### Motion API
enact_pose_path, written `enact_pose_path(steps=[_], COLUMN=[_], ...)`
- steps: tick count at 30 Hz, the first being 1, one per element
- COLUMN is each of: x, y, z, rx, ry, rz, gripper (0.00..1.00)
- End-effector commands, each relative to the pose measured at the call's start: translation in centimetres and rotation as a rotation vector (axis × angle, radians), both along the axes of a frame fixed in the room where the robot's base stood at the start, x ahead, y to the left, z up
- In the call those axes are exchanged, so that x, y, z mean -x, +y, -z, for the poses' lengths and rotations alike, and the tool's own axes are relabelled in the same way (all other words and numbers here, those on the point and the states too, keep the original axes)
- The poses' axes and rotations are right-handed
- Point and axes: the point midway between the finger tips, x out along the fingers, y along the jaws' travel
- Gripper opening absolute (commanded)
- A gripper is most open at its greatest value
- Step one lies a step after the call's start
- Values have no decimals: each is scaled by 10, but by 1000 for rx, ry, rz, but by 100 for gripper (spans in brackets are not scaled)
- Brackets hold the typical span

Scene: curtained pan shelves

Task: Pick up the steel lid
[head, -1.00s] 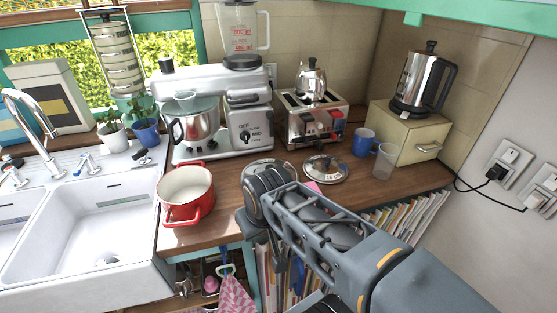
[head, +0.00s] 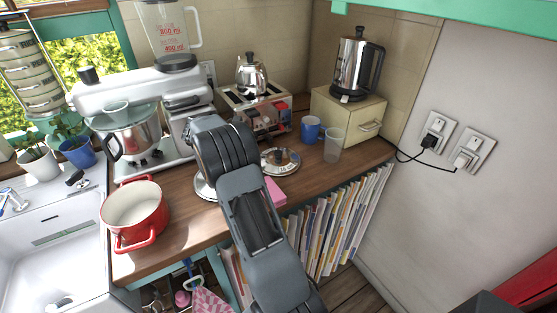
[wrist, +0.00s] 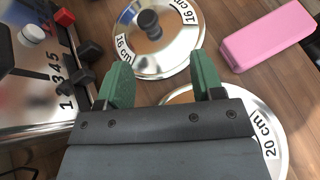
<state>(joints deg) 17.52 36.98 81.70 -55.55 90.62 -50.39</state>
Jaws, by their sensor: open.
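A round steel lid (wrist: 172,48) marked 16 cm, with a black knob, lies flat on the wooden counter in the wrist view. It also shows in the head view (head: 280,168) in front of the toaster. A second steel lid (wrist: 270,138), marked 20 cm, lies nearer and is partly hidden under my gripper; its edge shows left of my arm in the head view (head: 203,188). My gripper (wrist: 162,70) is open and empty, its green fingers apart over the near edge of the 16 cm lid. Whether they touch it is unclear. In the head view my arm hides the fingers.
A pink block (wrist: 265,35) lies right of the lids. The toaster (wrist: 30,90) stands close on the left in the wrist view. A blue mug (head: 310,129), a clear cup (head: 333,143) and a red pot (head: 135,212) share the counter.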

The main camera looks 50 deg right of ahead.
Motion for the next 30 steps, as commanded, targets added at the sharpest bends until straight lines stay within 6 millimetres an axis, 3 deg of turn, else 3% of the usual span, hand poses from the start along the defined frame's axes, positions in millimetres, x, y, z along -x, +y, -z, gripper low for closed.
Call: enact_pose_path(steps=[8, 24, 30], x=[-3, 33, 38], y=[-30, -75, -82], z=[14, 37, 42], rx=[39, 40, 40], ry=[139, 148, 146], rz=[-1, 0, -2], gripper=[61, 61, 61])
